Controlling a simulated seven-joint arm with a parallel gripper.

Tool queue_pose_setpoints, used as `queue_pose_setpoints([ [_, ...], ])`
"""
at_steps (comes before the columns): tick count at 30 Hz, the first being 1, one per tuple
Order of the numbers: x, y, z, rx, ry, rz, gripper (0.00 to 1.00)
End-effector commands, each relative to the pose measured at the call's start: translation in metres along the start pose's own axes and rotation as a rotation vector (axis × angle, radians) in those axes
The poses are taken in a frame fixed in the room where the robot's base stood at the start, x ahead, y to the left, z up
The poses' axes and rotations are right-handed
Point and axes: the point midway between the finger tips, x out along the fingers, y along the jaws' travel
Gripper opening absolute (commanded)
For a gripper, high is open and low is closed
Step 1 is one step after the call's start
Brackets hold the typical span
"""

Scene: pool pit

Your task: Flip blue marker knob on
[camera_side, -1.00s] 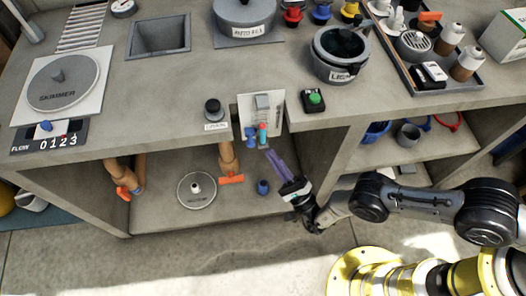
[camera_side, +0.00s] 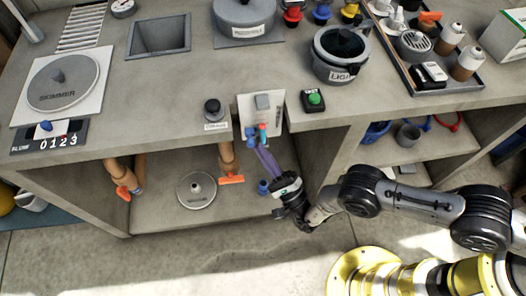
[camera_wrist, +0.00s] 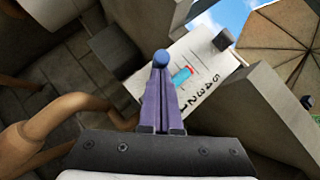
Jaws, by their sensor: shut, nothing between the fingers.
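A white plate (camera_side: 273,112) is fixed to the counter's front edge, with a grey block on top and a small blue knob (camera_side: 250,132) low on its left. Next to the knob is a cyan and red piece (camera_side: 263,129). In the wrist view, the plate (camera_wrist: 198,55) bears a column of numbers, and the cyan and red piece (camera_wrist: 181,76) lies across it. A blue ball (camera_wrist: 161,58) shows right at my fingertips. My gripper (camera_side: 261,148) has purple fingers, shut and empty, just below the knob. In the wrist view my gripper (camera_wrist: 160,75) partly hides the plate; contact is unclear.
A black knob (camera_side: 212,107) stands left of the plate and a green button box (camera_side: 313,100) right of it. Below are a brown pipe with an orange handle (camera_side: 231,180) and a grey disc (camera_side: 197,190). Concrete walls flank the opening.

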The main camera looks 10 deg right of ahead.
Motion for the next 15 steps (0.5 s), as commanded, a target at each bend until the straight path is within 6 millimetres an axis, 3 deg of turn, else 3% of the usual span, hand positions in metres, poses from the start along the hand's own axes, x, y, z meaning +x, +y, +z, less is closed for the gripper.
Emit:
queue_pose_setpoints([
  [15, 0.027, -0.034, 0.025, 0.002, -0.003, -0.005, 0.00],
])
